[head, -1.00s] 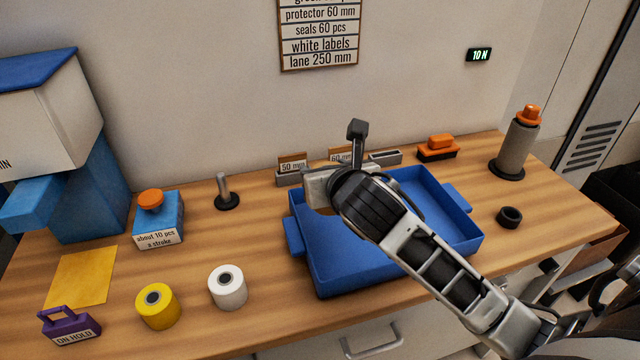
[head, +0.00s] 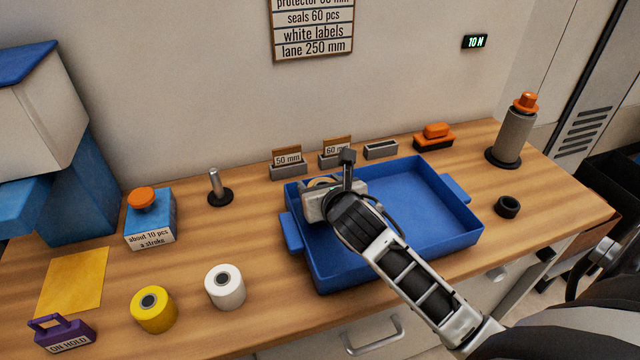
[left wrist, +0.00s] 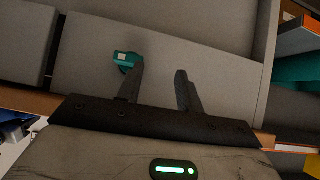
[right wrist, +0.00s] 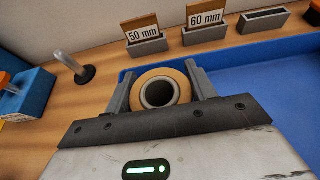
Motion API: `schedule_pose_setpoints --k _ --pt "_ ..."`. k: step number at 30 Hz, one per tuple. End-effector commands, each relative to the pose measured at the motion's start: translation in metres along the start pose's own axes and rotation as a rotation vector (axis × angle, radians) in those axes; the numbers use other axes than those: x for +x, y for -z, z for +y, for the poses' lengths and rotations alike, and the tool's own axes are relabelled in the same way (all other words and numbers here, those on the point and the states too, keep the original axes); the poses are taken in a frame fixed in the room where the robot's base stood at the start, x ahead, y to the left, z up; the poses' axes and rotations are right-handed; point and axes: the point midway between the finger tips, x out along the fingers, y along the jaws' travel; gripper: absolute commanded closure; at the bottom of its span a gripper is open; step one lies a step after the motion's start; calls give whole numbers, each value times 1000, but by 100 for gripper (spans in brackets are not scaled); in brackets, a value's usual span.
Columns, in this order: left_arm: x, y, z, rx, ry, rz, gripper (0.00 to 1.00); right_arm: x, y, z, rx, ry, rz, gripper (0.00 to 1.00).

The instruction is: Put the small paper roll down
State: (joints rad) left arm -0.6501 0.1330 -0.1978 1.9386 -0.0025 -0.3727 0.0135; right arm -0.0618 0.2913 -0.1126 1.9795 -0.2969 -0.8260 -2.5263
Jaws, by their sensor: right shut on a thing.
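The small paper roll (right wrist: 178,78), a tan ring with a grey core, is between the two fingers of my right gripper (right wrist: 160,90) in the right wrist view. The fingers are shut on its sides. In the head view the right gripper (head: 325,192) is over the back left part of the blue tray (head: 400,272), and only a tan sliver of the roll (head: 322,182) shows. I cannot tell if the roll touches the tray floor. My left gripper (left wrist: 160,90) shows in the left wrist view with its fingers apart and nothing between them.
White (head: 225,287) and yellow (head: 154,310) rolls stand left of the tray. A metal post (head: 217,187) stands behind them. Label holders marked 50 mm (head: 288,168) and 60 mm (head: 335,158) line the tray's back edge. A black ring (head: 507,207) lies right of the tray.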

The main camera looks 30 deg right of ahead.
Motion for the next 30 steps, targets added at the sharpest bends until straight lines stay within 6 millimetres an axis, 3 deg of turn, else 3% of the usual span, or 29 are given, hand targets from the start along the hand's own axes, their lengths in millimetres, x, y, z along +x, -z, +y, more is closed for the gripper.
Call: schedule_pose_setpoints --k 3,4,6,17,20,30 --pt "0 0 0 0 0 -1 64 1 2 0 -1 0 -1 99" --pt "0 0 0 0 1 -1 64 1 2 0 0 0 -1 36" --pt "0 0 0 0 1 -1 64 1 2 0 0 0 0 23" --pt "0 -1 0 0 1 -1 64 -3 -1 0 -1 -1 -1 23" --pt "1 -2 0 0 1 -1 64 -16 0 0 -3 -1 -1 23" --pt "2 0 0 0 -1 2 64 -89 0 0 -4 -2 0 23"
